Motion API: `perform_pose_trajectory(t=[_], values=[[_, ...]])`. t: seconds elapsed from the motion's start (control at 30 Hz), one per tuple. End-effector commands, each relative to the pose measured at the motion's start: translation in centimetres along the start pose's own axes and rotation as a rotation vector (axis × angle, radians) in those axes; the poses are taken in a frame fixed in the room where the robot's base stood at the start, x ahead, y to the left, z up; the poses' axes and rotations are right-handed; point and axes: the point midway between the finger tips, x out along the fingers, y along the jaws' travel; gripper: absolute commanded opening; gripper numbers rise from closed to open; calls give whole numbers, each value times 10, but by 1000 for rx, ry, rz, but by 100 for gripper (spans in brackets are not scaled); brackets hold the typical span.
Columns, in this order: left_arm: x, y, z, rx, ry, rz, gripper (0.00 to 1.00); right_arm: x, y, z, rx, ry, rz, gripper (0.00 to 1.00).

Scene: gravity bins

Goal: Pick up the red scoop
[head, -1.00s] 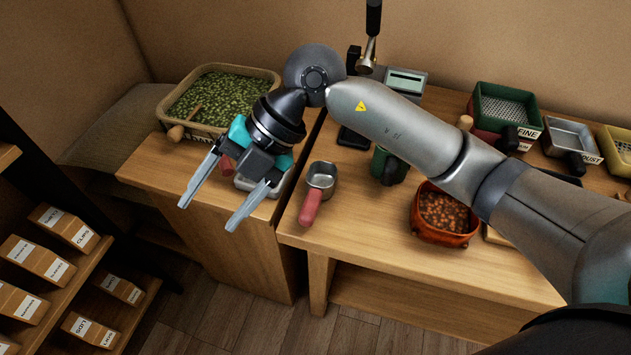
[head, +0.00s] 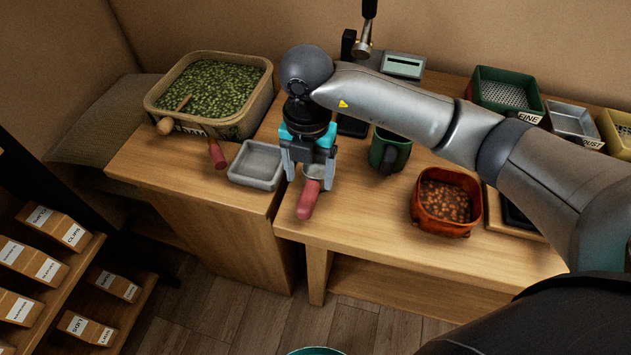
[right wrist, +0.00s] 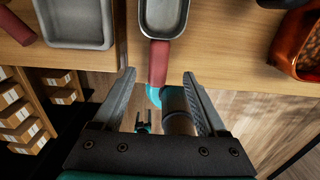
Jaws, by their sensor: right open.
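The red scoop has a metal cup and a red handle (head: 307,200) that points toward the table's front edge. My right gripper (head: 308,183) is open above it, with one finger on each side of the scoop in the head view, partly hiding the cup. In the right wrist view the scoop's red handle (right wrist: 157,62) lies ahead between the open fingertips (right wrist: 159,74), and its cup (right wrist: 163,15) is beyond. No contact is visible. A small two-pronged shape (right wrist: 143,124) low in the right wrist view looks like my left gripper; its jaw state is unclear.
A grey tray (head: 258,181) stands just left of the scoop. Another red handle (head: 217,153) is by the bin of green beans (head: 258,117). A green mug (head: 389,155) and a red-brown bin of beans (head: 443,227) stand to the right. Bare tabletop lies between.

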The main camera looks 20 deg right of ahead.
Motion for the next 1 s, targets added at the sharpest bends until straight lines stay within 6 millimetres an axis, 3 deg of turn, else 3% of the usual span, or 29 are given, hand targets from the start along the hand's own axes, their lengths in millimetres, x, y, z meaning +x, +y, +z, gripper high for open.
perform_pose_trajectory(t=[0.23, 0.5, 0.8, 1.0], values=[[2, 0, 1, 0, -1, 0, 74, 19, 0, -1, 0, 2, 0, 75], [8, 0, 1, 0, -1, 0, 74, 58, 2, 0, 0, 3, -2, 75], [8, 0, 1, 0, 0, 0, 74, 62, 2, 0, -2, 0, 1, 75], [8, 0, 1, 0, 0, 0, 74, 62, 2, 0, -1, 0, 1, 54]])
